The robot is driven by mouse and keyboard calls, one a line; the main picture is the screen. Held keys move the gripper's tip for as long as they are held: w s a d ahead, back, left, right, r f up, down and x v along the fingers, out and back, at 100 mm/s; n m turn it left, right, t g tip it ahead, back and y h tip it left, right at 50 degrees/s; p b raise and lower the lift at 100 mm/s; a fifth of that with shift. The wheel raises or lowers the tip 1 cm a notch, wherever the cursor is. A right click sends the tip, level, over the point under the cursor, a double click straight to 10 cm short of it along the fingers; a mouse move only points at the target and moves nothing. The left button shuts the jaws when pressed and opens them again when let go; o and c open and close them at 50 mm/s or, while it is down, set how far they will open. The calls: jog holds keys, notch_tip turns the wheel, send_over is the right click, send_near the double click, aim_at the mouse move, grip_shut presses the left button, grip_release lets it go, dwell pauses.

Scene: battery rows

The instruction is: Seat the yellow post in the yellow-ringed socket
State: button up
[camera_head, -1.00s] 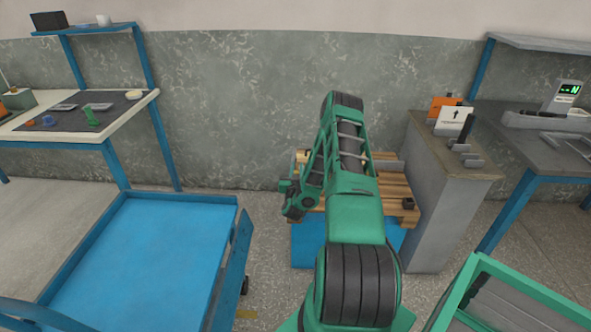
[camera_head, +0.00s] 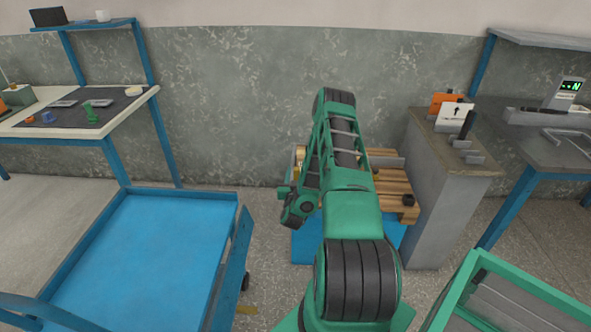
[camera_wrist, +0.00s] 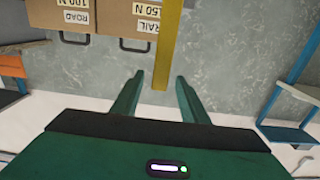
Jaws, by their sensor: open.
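In the wrist view a yellow post (camera_wrist: 168,45) runs down from the top edge. Its near end lies between the two open fingertips of my gripper (camera_wrist: 159,79) in the picture. A gap shows on both sides of it; I cannot tell how far off it is in depth. In the head view my arm bends over the wooden-topped stand, and its end hangs at the stand's left side; the fingers cannot be made out there. No yellow-ringed socket can be made out in either view.
The wooden-topped stand (camera_head: 393,184) is partly hidden by my arm. A grey cabinet (camera_head: 428,215) adjoins it on the right. A blue cart (camera_head: 145,265) stands left, a green-framed bin (camera_head: 475,262) at lower right. The wrist view shows labelled brown boxes (camera_wrist: 112,22) beside the post.

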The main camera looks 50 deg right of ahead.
jog(key=v, duration=0.5)
jog(key=shift+s+a, duration=0.1)
jog(key=shift+a, duration=0.05)
dwell(0.4)
